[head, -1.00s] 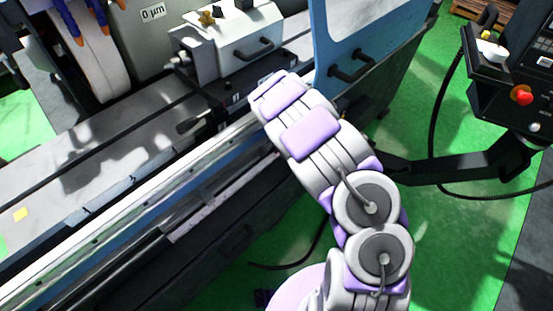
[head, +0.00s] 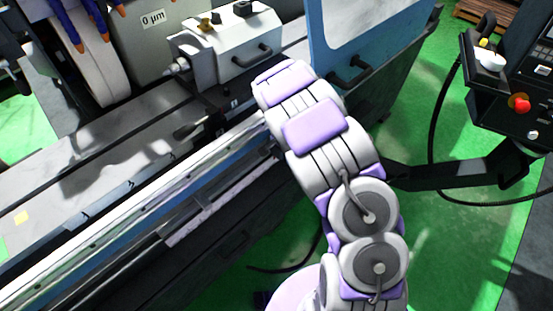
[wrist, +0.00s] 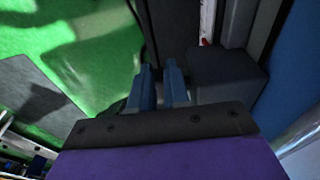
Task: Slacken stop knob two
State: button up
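I cannot make out stop knob two for sure in either view. In the wrist view, the two blue-grey fingers of my gripper (wrist: 159,72) stand slightly apart, with a narrow dark gap and no clear object between them. A dark block (wrist: 228,72) is just to the right of the fingers; I cannot tell whether they touch it. In the head view, my arm reaches over the front rail (head: 150,200) of the grinder, and the arm hides the gripper. A dark lever (head: 190,129) sticks out above the table, left of my arm.
The white-grey workhead (head: 238,45) with a handle stands on the grinder table (head: 90,150). A blue door panel (head: 350,30) with black handles is behind my arm. A control panel (head: 505,95) on a dark arm stands at right. Green floor (head: 455,235) is open there.

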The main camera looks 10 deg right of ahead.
jog(key=s+a+r+p, duration=0.1)
jog(key=s+a+r, duration=0.2)
jog(key=r, duration=0.3)
jog(key=s+a+r+p, duration=0.2)
jog(key=s+a+r, duration=0.1)
jog(key=a+r, duration=0.1)
jog(key=shift+s+a+r, duration=0.15)
jog(key=shift+a+r, duration=0.25)
jog(key=shift+r, duration=0.5)
dwell(1.0)
